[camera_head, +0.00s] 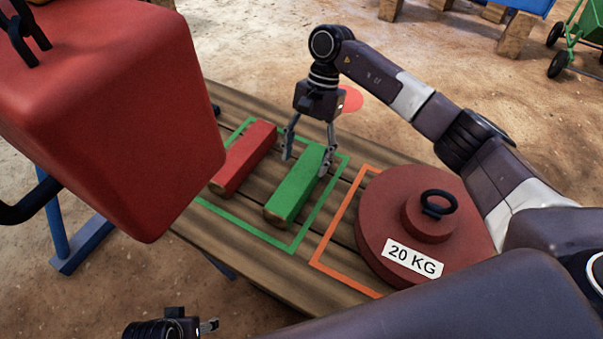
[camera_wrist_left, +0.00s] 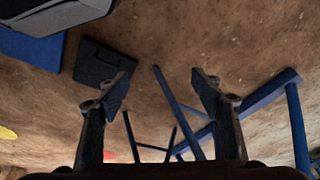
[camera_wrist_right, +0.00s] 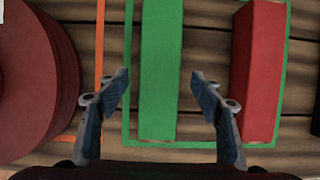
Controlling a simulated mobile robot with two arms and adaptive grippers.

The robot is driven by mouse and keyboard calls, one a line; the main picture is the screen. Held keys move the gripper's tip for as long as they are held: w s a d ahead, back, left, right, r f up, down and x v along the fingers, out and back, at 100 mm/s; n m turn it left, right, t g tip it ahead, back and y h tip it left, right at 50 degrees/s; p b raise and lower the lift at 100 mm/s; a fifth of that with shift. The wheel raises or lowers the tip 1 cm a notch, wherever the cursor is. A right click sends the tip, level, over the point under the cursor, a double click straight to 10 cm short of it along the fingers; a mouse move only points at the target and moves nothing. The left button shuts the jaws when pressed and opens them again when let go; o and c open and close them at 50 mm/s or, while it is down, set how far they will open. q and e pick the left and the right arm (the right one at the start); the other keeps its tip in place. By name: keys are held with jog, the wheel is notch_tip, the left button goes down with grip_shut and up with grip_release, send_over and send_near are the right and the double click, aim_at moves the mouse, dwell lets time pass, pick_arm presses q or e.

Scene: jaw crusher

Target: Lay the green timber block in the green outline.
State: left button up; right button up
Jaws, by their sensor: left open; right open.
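The green timber block (camera_head: 297,186) lies flat on the planks inside the green outline (camera_head: 246,225), in its right half in the head view. A red block (camera_head: 243,160) lies beside it, roughly parallel, along the outline's left side. My right gripper (camera_head: 305,164) is open at the green block's far end, with a finger on either side. In the right wrist view the green block (camera_wrist_right: 160,75) shows between the open fingers (camera_wrist_right: 160,82); contact cannot be told. My left gripper (camera_head: 195,325) is low in the head view; its open, empty fingers (camera_wrist_left: 163,78) face the ground.
A round red 20 KG weight (camera_head: 385,225) stands right of the green outline, overlapping an orange outline (camera_head: 328,237). A large red body (camera_head: 110,110) fills the upper left. Blue legs (camera_head: 75,245) stand below it. Bare planks show along the table's front.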

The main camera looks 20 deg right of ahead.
jog(key=v, duration=0.5)
dwell(0.3)
